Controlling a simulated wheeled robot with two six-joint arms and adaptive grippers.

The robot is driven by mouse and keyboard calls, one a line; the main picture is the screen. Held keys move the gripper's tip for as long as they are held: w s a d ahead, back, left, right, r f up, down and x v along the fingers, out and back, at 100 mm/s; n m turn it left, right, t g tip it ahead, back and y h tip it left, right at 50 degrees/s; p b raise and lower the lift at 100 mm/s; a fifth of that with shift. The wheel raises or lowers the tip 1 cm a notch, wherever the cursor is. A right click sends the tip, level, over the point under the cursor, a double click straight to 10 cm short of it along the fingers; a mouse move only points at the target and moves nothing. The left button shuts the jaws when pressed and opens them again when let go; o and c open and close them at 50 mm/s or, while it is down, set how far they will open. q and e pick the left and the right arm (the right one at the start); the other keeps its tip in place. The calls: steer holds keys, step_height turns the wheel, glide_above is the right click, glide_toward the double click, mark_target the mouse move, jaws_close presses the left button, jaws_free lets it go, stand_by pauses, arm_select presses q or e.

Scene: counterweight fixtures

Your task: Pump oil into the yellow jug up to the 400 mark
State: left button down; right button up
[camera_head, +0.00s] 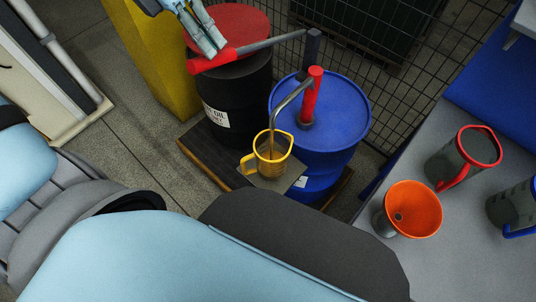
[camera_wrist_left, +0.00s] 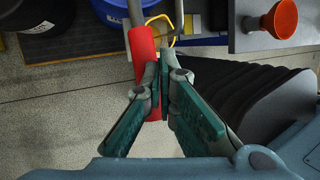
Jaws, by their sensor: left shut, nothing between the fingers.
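The yellow jug (camera_head: 247,166) stands upright on a small grey plate beside the blue drum (camera_head: 345,115). The spout of the red pump (camera_head: 310,92) hangs over the jug, and a brown stream runs from it into the jug. Brownish oil shows inside; the marks are not readable. The pump lever's red grip (camera_head: 212,61) reaches out left over the black drum (camera_head: 240,95). My left gripper (camera_head: 216,46) is shut and empty close beside the grip; I cannot tell whether they touch. In the left wrist view the fingers (camera_wrist_left: 164,62) are beside the red grip (camera_wrist_left: 141,55). My right gripper is out of view.
An orange funnel (camera_head: 414,208), a red-rimmed jug (camera_head: 452,165) and a blue-handled jug (camera_head: 510,208) stand on the grey table (camera_head: 475,255) at right. A wire fence (camera_head: 395,105) runs behind the drums. A yellow cabinet (camera_head: 150,50) stands at left.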

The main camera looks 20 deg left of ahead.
arm_select(q)
steer(key=shift+f, duration=0.1)
step_height(320, 180, down, 13)
steer(key=b, duration=1.2)
step_height(320, 180, up, 14)
steer(key=p, duration=1.2)
steer(key=shift+f+b, duration=0.3)
steer(key=shift+f, duration=0.1)
steer(key=shift+f+b, duration=4.35)
steer(key=shift+f, duration=0.7)
step_height(320, 180, up, 11)
steer(key=p, duration=0.9)
steer(key=shift+f, duration=0.1)
steer(key=shift+s+f, duration=0.1)
steer(key=shift+f, duration=0.2)
